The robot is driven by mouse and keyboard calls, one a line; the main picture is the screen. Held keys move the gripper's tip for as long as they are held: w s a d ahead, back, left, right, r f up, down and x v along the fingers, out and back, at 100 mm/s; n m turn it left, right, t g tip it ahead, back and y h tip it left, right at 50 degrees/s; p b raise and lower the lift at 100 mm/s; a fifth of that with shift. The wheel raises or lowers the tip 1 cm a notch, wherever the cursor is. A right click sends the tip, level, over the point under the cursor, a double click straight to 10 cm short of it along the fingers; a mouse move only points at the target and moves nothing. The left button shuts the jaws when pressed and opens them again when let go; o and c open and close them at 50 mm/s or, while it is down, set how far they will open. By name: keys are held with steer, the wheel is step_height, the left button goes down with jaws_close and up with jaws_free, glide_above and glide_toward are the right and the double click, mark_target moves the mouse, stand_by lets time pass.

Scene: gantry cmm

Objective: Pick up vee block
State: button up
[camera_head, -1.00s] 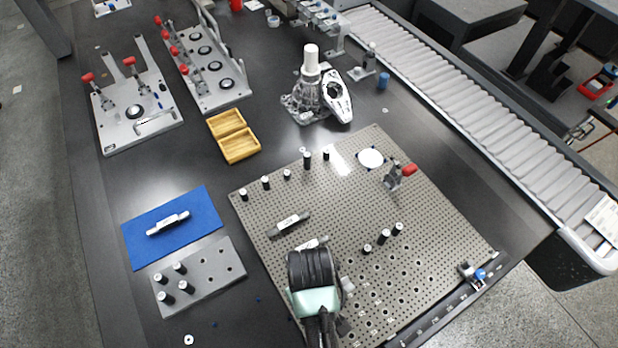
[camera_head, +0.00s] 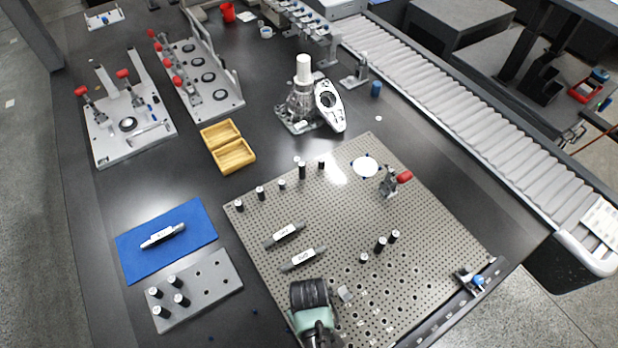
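A small pale grey block (camera_head: 346,293) sits on the perforated plate (camera_head: 440,240), just right of my arm's end; it may be the vee block, but it is too small to tell its shape. My gripper (camera_head: 310,296) is at the front of the plate, where the black ribbed and green end of my arm shows from above. Its fingers are hidden, so I cannot see whether they are open or hold anything. Two labelled grey bars, one behind (camera_head: 285,235) and one nearer (camera_head: 303,259), lie on the plate beyond my arm.
Several black pins and a red-handled clamp (camera_head: 396,182) stand on the plate. A blue mat (camera_head: 195,217) with a bar and a grey pin block (camera_head: 215,290) are to the left. A wooden box (camera_head: 235,157) lies behind. A conveyor (camera_head: 480,130) runs along the right.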

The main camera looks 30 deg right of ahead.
jaws_close()
steer(key=shift+r, duration=0.1)
stand_by(0.4)
